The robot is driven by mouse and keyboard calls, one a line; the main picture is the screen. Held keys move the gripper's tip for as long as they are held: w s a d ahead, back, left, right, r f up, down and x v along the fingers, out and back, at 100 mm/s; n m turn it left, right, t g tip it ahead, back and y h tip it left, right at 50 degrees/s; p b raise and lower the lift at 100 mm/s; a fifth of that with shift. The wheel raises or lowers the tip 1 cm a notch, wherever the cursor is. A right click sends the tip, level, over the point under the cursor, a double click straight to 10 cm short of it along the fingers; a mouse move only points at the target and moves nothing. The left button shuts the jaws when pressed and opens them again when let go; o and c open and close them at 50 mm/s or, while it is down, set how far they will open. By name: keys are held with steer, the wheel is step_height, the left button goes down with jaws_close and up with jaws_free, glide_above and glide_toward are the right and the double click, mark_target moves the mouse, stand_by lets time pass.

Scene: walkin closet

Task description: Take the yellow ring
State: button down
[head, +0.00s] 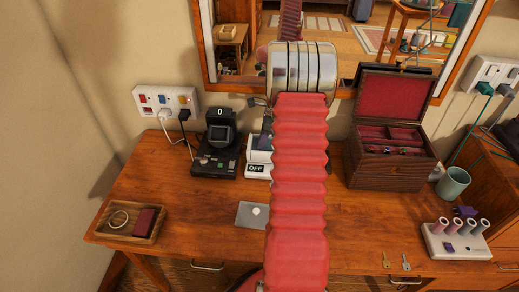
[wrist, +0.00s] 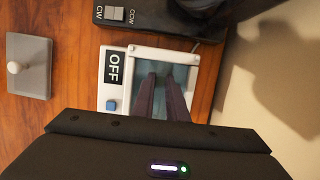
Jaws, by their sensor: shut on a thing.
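My gripper's two dark fingers (wrist: 161,78) point into the pale, glassy recess of a white device (wrist: 123,104) marked OFF. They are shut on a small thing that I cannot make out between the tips. No ring that I can name as the yellow one shows clearly. A pale hoop (head: 119,219) lies in a small wooden tray (head: 103,232) at the desk's left, and its colour is hard to judge. In the head view my red arm hides most of the white device (head: 257,172) and my gripper.
A black device (wrist: 150,17) marked CW and CCW stands beside the white one. A grey plate with a white knob (wrist: 30,65) lies near. An open jewellery box (head: 391,165), a mug (head: 453,183) and a holder of rolls (head: 455,243) stand right. Two keys (head: 406,262) lie at the front.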

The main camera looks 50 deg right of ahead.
stand_by(0.3)
step_height(320, 180, up, 10)
stand_by(0.6)
stand_by(0.4)
